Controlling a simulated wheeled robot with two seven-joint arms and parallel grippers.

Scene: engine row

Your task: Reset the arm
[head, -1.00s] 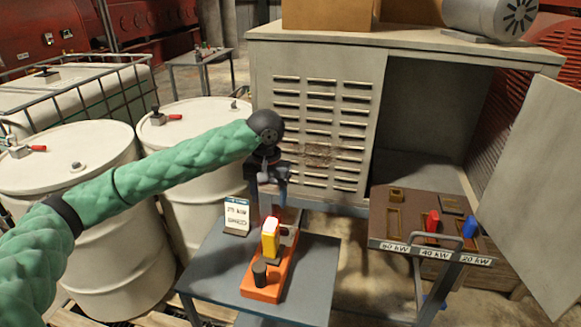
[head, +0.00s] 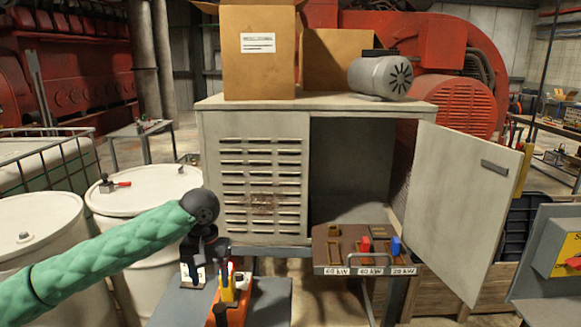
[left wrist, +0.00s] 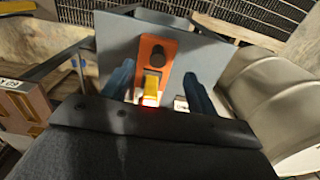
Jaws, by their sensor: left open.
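My left gripper (head: 212,258) hangs at the end of the green-sleeved arm, just behind and above a yellow block (head: 228,289). The block stands on an orange base (head: 213,318) on a small grey table (head: 268,300). In the left wrist view, the two blue fingers of my left gripper (left wrist: 160,75) are apart, with nothing held. The yellow block (left wrist: 152,83) and the orange base (left wrist: 154,52) show between them. I cannot tell how far the fingertips are from the block. My right gripper is not in view.
A beige cabinet (head: 215,125) with an open door (head: 465,210) stands behind. A tilted panel (head: 330,250) with red and blue blocks sits right of the table. White drums (head: 140,190) stand left, near the arm. A grey panel with a yellow box (head: 560,250) is far right.

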